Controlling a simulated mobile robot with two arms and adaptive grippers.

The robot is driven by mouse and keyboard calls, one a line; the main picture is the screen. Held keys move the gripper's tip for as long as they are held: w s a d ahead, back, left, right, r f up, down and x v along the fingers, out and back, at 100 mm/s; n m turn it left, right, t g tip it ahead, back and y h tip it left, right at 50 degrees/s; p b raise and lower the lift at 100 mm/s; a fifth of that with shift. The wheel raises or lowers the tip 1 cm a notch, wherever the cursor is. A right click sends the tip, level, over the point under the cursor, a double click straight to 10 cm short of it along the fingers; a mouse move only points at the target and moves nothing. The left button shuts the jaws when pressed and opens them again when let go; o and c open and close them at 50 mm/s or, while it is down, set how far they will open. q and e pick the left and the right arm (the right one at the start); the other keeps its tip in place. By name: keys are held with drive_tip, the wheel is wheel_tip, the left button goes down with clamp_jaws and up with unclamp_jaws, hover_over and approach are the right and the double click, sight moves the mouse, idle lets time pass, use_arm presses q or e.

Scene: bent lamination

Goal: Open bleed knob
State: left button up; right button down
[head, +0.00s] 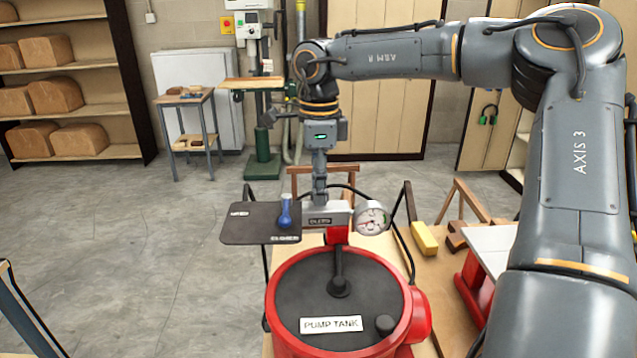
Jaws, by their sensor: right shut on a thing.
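The red pump tank (281,296) stands in front of me with a black lid and a "PUMP TANK" label. Above it is a grey valve block (338,214) with a small label and a round gauge (372,217) at its right end. A blue lever (285,211) stands upright at the block's left, in front of a black plate (246,225). My right gripper (320,198) points down at the top of the block, shut on the bleed knob, which its fingers hide. The knob's turn cannot be seen. My left gripper is not in view.
A yellow block (425,238) and brown wooden pieces lie on the bench right of the tank. Thin black hoses and frame bars rise around the tank. Shelves (75,67), a small table (186,97) and a green drill press (262,165) stand behind.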

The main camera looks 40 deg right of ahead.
drive_tip(key=n, duration=0.4)
drive_tip(key=shift+r+n+p, duration=0.15)
drive_tip(key=shift+n+p, duration=0.15)
drive_tip(key=shift+n, duration=2)
drive_tip(key=shift+p, duration=0.3)
drive_tip(key=c, duration=1)
unclamp_jaws()
drive_tip(key=shift+d, duration=0.1)
wheel_tip(320, 180, up, 12)
drive_tip(key=shift+f, duration=0.1)
